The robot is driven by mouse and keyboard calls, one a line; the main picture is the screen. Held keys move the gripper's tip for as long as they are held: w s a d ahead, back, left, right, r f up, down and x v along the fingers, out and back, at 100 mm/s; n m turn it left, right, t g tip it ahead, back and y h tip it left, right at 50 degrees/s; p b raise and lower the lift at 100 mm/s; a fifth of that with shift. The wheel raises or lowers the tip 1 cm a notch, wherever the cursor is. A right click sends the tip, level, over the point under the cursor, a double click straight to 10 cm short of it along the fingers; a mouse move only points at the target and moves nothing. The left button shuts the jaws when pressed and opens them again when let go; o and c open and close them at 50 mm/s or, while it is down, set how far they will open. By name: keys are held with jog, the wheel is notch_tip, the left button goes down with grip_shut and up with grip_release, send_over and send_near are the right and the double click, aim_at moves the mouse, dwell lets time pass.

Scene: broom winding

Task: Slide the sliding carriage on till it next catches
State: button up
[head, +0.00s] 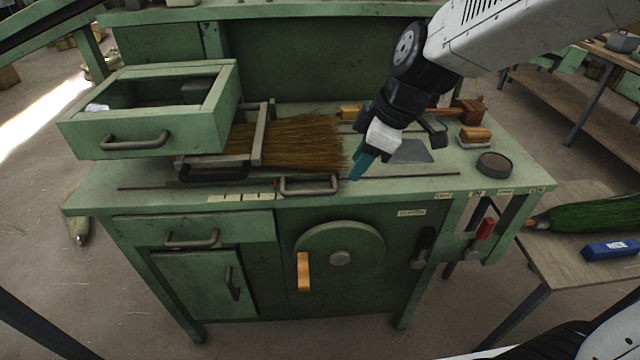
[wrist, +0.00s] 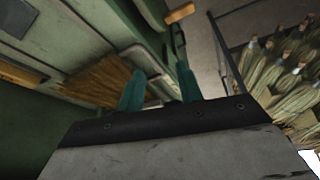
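The sliding carriage (head: 215,172) lies on the green bench top, partly under the raised drawer box. Its grey bar handle (head: 308,190) is at the bench's front edge, beside a small red mark. A bundle of brown bristles (head: 305,145) lies across it under a grey frame; the bristles also show in the wrist view (wrist: 98,80). My gripper (head: 359,166) is just right of the handle and the bristle tips, pointing down, and apart from the handle. In the wrist view its two teal fingers (wrist: 160,86) stand apart with nothing seen between them.
A thin slot (head: 150,188) runs along the bench front, with pale labels (head: 240,198) below it. The open drawer box (head: 150,105) stands above the bench at left. A round dark tin (head: 493,163) and wooden blocks (head: 475,134) are at right. Below is an orange-handled lever (head: 303,271).

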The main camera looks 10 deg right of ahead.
aim_at(316, 190)
jog(key=w+a+f+n, duration=0.1)
jog(key=w+a+f, duration=0.1)
jog(key=f, duration=0.1)
jog(key=w+a+f+n, duration=0.1)
jog(key=w+a+f, duration=0.1)
jog(key=f, duration=0.2)
jog(key=w+a+f+n, duration=0.1)
jog(key=w+a+f, duration=0.1)
jog(key=f, duration=0.2)
jog(key=shift+w+a+f+n, duration=0.15)
jog(key=shift+a+n, duration=0.15)
jog(key=shift+a, duration=0.1)
grip_shut()
